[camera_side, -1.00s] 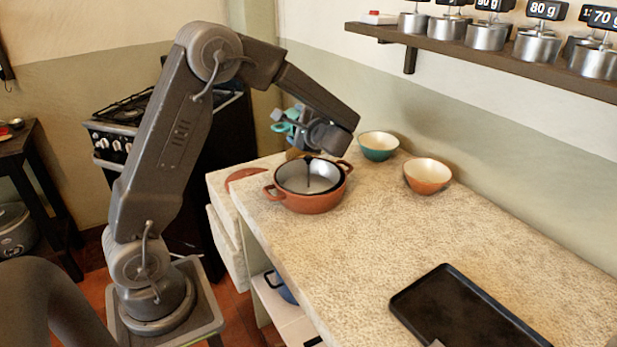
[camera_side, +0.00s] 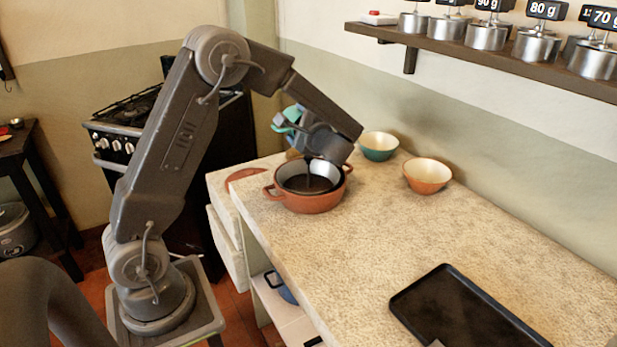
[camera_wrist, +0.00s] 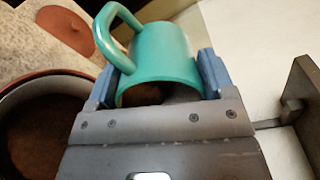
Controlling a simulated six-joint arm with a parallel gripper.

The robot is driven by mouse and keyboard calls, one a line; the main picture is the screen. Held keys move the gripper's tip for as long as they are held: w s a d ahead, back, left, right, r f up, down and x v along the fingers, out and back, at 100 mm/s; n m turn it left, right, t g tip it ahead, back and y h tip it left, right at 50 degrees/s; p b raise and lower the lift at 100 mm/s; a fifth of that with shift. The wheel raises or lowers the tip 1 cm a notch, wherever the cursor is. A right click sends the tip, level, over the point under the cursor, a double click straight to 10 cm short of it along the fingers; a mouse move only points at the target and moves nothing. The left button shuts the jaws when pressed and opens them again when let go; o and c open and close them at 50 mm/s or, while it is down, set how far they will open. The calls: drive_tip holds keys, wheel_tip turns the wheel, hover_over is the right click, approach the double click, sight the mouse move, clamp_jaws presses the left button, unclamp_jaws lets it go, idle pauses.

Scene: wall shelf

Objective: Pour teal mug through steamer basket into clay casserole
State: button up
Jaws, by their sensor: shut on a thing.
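My gripper (camera_side: 300,128) is shut on the teal mug (camera_wrist: 165,52), with blue fingers on both sides of it. The mug, partly hidden by my wrist in the side view (camera_side: 290,115), is tilted above the clay casserole (camera_side: 318,204). Dark content covers the bottom of that vessel. In the wrist view brown content shows inside the mug's mouth, and the casserole's rim (camera_wrist: 30,78) is at the left.
A teal bowl (camera_side: 379,148) and an orange bowl (camera_side: 427,178) stand right of the casserole. A round terracotta lid (camera_side: 243,174) lies at the counter's left end. A black tray (camera_side: 460,310) lies at the front right. The counter between is clear.

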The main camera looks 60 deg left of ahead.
drive_tip(key=shift+d+r+y, duration=0.2)
drive_tip(key=shift+d+y, duration=0.15)
drive_tip(key=shift+y, duration=0.6)
drive_tip(key=shift+d+r+y, duration=0.15)
drive_tip(key=shift+d+y, duration=0.2)
drive_tip(key=shift+y, duration=0.6)
idle(1.6)
drive_tip(key=shift+d+r+y, duration=0.3)
drive_tip(key=shift+r+y, duration=0.5)
drive_tip(key=shift+y, duration=0.1)
idle(0.6)
drive_tip(key=shift+d+y, duration=0.2)
drive_tip(key=shift+y, duration=0.3)
idle(0.3)
